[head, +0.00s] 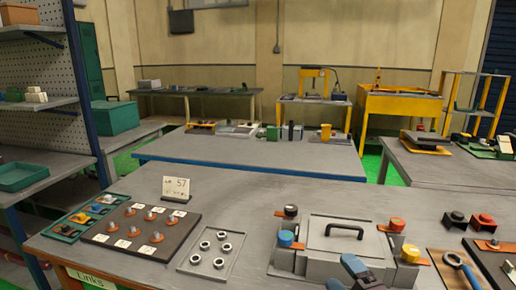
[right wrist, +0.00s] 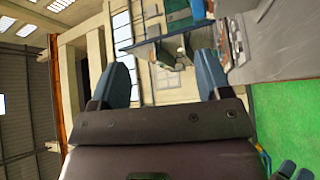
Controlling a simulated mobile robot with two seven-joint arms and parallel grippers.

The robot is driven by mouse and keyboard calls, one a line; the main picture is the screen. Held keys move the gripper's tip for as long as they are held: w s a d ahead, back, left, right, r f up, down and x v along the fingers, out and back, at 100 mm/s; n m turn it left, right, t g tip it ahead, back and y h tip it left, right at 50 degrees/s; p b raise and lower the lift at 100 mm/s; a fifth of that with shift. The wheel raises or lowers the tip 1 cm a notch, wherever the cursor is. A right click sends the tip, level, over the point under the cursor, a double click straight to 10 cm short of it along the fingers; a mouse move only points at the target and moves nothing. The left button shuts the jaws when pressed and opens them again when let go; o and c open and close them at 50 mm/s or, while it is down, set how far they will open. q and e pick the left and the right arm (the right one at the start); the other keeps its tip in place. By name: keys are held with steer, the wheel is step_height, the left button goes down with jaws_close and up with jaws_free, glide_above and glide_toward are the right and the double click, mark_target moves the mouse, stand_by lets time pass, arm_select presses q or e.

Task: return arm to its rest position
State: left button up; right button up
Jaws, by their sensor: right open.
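My right gripper (head: 352,272) shows at the bottom edge of the head view, in front of the grey box. Its blue fingers also show in the right wrist view (right wrist: 162,85), spread apart with nothing between them. The right wrist camera is tilted and looks across the room, with the table at its upper right.
A grey lidded box (head: 345,240) with a black handle stands on the near table, with coloured knobs around it. Bare tabletop (head: 270,190) lies behind.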

steer(key=s+d+f+m+g+h, duration=0.7)
steer(key=s+d+f+m+h, duration=0.2)
steer(key=s+f+m, duration=0.4)
steer(key=s+d+f+m+g+y, duration=0.1)
steer(key=s+f+m+g, duration=0.2)
steer(key=s, duration=0.5)
steer(key=s+f+m+g, duration=0.2)
steer(key=s+m+g, duration=0.25)
steer(key=s, duration=0.35)
steer(key=w+f+n+t, duration=0.1)
steer(key=w+f+t, duration=0.6)
steer(key=w+f, duration=0.1)
steer(key=shift+d+f+n+y, duration=0.15)
steer(key=shift+f+n+y, duration=0.15)
steer(key=shift+n+y, duration=0.1)
steer(key=shift+r+t, duration=0.1)
steer(key=shift+t, duration=0.15)
